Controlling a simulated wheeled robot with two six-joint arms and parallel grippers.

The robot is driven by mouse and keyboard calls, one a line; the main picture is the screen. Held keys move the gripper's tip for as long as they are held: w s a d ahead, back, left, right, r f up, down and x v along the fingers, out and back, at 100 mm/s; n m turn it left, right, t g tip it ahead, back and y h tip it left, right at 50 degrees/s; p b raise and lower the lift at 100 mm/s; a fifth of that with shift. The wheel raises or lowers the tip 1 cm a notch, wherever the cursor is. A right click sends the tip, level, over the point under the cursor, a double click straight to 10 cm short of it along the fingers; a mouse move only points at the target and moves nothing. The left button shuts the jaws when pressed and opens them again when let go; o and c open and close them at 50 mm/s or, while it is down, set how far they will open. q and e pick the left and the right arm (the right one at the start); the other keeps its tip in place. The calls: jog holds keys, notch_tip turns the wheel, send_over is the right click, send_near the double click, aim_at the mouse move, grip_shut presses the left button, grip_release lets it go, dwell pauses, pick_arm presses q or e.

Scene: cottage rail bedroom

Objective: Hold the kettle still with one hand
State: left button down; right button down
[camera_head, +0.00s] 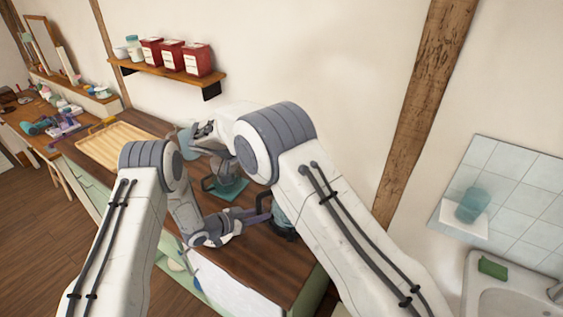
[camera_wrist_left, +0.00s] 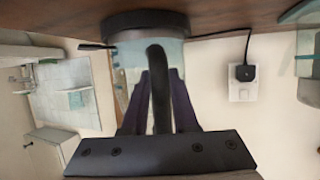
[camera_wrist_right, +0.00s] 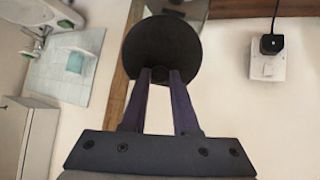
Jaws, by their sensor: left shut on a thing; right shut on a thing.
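The kettle (camera_head: 284,218) stands on the wooden counter right of my left gripper, partly hidden by my right arm. In the left wrist view the kettle (camera_wrist_left: 118,62) has a clear bluish body, a dark base and a dark upright handle. My left gripper (camera_head: 262,217) is shut on that handle, with its purple fingers (camera_wrist_left: 160,75) on either side. My right gripper (camera_head: 205,130) is raised above the counter, farther back. In the right wrist view its fingers (camera_wrist_right: 160,75) are shut on the small knob of a dark round disc (camera_wrist_right: 160,45), possibly a lid.
A teal mat (camera_head: 228,193) with a dark-handled vessel lies behind the kettle. A wooden tray (camera_head: 112,146) is at the counter's far end. Red canisters (camera_head: 172,54) stand on a wall shelf. A sink (camera_head: 510,285) is at right. A wall outlet (camera_wrist_left: 242,84) has a plugged-in cord.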

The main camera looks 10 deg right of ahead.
jog(key=shift+s+a+t+h, duration=0.2)
jog(key=shift+a+t+h, duration=0.1)
jog(key=shift+a+h, duration=0.25)
jog(key=c, duration=0.7)
grip_release()
jog(key=shift+d, duration=0.1)
notch_tip(320, 180, up, 10)
jog(key=shift+f, duration=0.1)
